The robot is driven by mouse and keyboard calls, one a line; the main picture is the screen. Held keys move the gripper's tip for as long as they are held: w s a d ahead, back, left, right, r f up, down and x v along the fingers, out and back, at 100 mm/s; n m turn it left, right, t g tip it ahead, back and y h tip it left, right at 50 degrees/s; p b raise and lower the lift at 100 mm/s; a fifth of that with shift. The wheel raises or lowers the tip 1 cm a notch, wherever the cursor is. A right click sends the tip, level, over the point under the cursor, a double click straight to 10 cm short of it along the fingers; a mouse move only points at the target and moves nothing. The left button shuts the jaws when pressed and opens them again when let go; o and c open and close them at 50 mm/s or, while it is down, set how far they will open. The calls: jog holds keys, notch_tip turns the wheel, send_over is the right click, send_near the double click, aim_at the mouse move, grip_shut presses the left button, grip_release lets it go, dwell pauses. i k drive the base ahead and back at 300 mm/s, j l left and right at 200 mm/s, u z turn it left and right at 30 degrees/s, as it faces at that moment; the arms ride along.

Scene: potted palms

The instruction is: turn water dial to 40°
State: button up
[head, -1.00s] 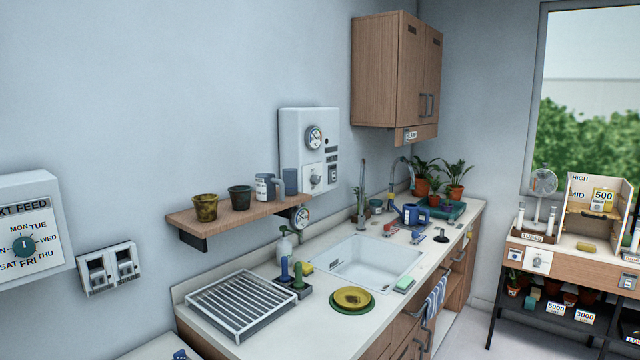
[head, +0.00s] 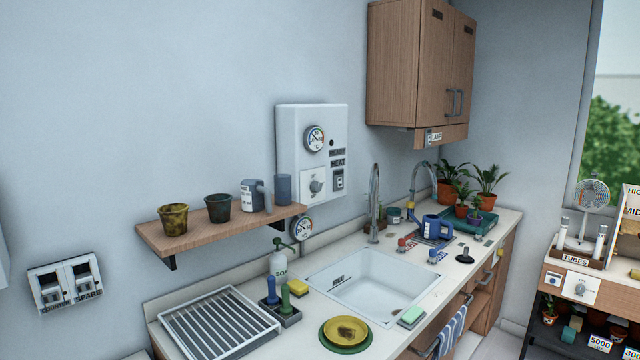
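A white heater box (head: 296,152) hangs on the wall above the sink. It has a round gauge (head: 314,139) with coloured marks at its upper part. Below the gauge is a grey knob (head: 317,186) on a white plate. A dark switch (head: 338,180) sits right of the knob, under the label HEAT. A second round gauge (head: 303,228) is lower on the wall, beside the shelf end. The gauge readings and knob marks are too small to read. My gripper is not in view.
A wooden shelf (head: 222,228) with pots and jugs juts out left of the box. The counter below holds a sink (head: 372,284), a drying rack (head: 218,322), a soap bottle (head: 282,262) and a tall faucet (head: 374,200). A wall cabinet (head: 411,64) hangs to the right.

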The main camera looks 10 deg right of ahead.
aim_at(316, 187)
jog(key=i+l+u, duration=0.1)
jog(key=l, duration=0.25)
jog(key=i+l, duration=0.3)
jog(key=i+l+u, duration=0.15)
jog(key=l, duration=0.2)
jog(key=i+l+u, duration=0.1)
jog(key=i+l, duration=0.15)
jog(key=l, duration=0.15)
jog(key=i+l+u, duration=0.1)
jog(key=l, duration=0.25)
jog(key=i+l, duration=0.2)
jog(key=l, duration=0.2)
jog(key=i+l+u, duration=0.15)
jog(key=l, duration=0.25)
jog(key=i+l+u, duration=0.1)
jog(key=l, duration=0.3)
